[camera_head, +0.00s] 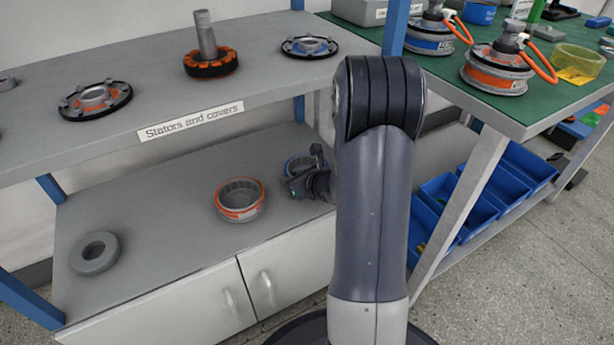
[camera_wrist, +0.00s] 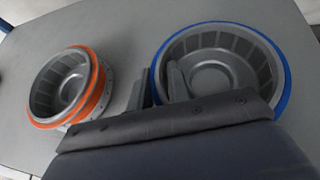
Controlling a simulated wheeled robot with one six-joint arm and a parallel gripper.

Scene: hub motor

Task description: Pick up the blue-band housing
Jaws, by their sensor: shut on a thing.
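The blue-band housing (camera_wrist: 284,75) is a grey open cup with a blue ring around its rim, on the right of the wrist view. In the head view the blue-band housing (camera_head: 291,165) shows only partly, behind my gripper (camera_head: 308,178), on the lower shelf. In the wrist view my gripper (camera_wrist: 157,86) has one finger inside the cup and the other outside, shut on its left wall. The near part of the housing is hidden by my gripper's body. I cannot tell whether it is lifted off the shelf.
An orange-band housing (camera_head: 238,200) stands close by on the lower shelf (camera_head: 165,235), left of my gripper; it also shows in the wrist view (camera_wrist: 68,88). A grey ring (camera_head: 95,253) lies further left. The upper shelf (camera_head: 150,105) overhangs behind, carrying several parts.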

